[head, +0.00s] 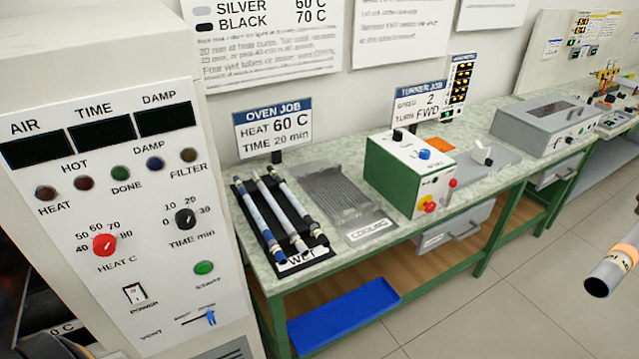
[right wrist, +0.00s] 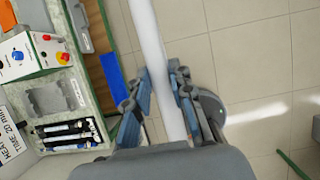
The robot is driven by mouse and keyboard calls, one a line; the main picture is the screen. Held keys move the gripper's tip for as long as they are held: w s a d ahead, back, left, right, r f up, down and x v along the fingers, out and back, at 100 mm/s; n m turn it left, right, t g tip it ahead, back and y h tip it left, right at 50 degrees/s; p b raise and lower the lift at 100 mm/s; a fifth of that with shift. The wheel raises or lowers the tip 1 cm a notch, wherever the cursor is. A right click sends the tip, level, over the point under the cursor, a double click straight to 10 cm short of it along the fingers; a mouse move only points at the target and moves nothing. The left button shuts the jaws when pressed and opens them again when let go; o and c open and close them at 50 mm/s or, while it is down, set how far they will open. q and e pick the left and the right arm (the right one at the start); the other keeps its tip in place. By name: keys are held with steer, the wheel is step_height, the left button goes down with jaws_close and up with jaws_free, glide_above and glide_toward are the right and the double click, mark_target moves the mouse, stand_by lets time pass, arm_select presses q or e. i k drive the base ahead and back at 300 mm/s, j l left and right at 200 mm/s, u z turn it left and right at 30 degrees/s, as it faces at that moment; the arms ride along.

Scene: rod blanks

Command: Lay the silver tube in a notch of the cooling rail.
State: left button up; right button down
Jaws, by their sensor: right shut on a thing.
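My right gripper (right wrist: 160,76) is shut on a long pale tube (right wrist: 147,28) in the right wrist view, one finger on each side. The tube runs up out of that view, over open floor. A tube end (head: 607,274) with a dark tip and an orange band shows at the right edge of the head view; it looks like the held tube. The cooling rail (head: 337,193) is a grey ribbed plate on the bench, with no tube on it. It also shows in the right wrist view (right wrist: 52,98). My left gripper is not in view.
The black WET rack (head: 246,213) left of the rail holds several tubes. A green and white turner box (head: 403,172) stands right of the rail. The oven panel (head: 150,230) fills the left. A blue tray (head: 343,318) sits under the bench (head: 357,238).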

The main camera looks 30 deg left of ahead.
mark_target(337, 189)
steer(key=i+u, duration=0.15)
steer(key=u, duration=0.25)
steer(key=i+l+u, duration=0.1)
steer(key=u, duration=0.3)
steer(key=i+l+u, duration=0.15)
steer(key=u, duration=0.2)
steer(key=i+l+u, duration=0.1)
steer(key=u, duration=0.3)
steer(key=i+l+u, duration=0.15)
steer(key=l+u, duration=0.25)
steer(key=i+l+u, duration=0.1)
steer(key=l+u, duration=0.3)
